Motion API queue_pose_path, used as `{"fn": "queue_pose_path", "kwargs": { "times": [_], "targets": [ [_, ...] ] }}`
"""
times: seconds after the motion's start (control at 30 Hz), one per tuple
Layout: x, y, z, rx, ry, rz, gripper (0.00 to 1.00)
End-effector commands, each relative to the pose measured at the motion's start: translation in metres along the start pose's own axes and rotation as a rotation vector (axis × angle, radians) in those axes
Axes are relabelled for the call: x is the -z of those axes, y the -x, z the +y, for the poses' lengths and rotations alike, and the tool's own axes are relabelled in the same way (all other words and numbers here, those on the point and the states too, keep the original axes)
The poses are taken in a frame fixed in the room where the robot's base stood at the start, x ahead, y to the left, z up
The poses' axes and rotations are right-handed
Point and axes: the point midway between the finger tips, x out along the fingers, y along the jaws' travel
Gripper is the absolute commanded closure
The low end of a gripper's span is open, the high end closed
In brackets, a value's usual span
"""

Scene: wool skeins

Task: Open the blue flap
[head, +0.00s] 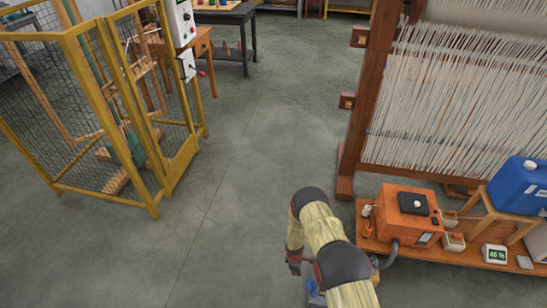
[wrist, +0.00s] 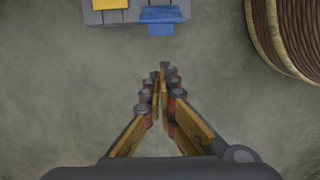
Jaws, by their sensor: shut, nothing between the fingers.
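A blue flap (wrist: 160,16) shows at the top edge of the wrist view, on the near side of a grey slatted box (wrist: 122,15). A lower blue part hangs just below it; I cannot tell how far the flap is open. My gripper (wrist: 162,72) is shut and empty, pointing up the picture toward the flap. Bare floor shows between the fingertips and the flap, so they look apart.
A yellow flap (wrist: 110,4) lies left of the blue one. A large brown wound spool (wrist: 290,38) stands at right. In the head view, a low bench with an orange box (head: 405,212) and a loom (head: 365,100) stand right, a yellow cage (head: 110,90) left. Open floor lies between.

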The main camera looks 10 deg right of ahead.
Motion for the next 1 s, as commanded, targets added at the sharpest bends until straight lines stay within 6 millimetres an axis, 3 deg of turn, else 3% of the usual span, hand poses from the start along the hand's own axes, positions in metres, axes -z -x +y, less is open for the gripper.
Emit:
{"fn": "queue_pose_path", "kwargs": {
  "times": [0.2,0.43,0.6,0.77,1.0],
  "targets": [
    [-0.009,0.000,-0.008,0.026,-0.084,-0.036,1.00],
    [-0.050,0.007,-0.076,0.164,-0.262,-0.169,1.00],
    [-0.066,0.060,-0.090,0.213,-0.404,-0.244,1.00],
    [-0.072,0.117,-0.086,0.223,-0.510,-0.278,1.00],
    [-0.078,0.228,-0.075,0.214,-0.684,-0.297,1.00]
  ]
}}
